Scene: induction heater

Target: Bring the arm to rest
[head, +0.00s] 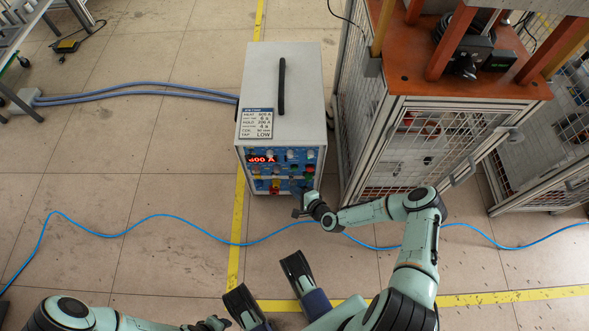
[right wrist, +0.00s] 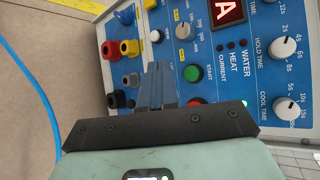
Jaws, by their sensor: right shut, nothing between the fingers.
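My right gripper (head: 301,196) is shut and empty, just in front of the lower right part of the induction heater's control panel. In the right wrist view its closed fingers (right wrist: 168,85) stand before the panel, between the black sockets and the green start button (right wrist: 192,73). I cannot tell whether the fingertips touch the panel. The induction heater (head: 307,85) is a white box with a black top handle and a blue front. Its red display (head: 262,159) reads about 600 A. The end of my left arm (head: 211,323) shows at the bottom edge; its fingers cannot be made out.
A caged workstation with an orange top (head: 413,85) stands close to the right of the heater. A blue cable (head: 150,218) crosses the floor in front of the heater. Grey-blue cables (head: 130,88) run left from the heater. The floor at left is mostly clear.

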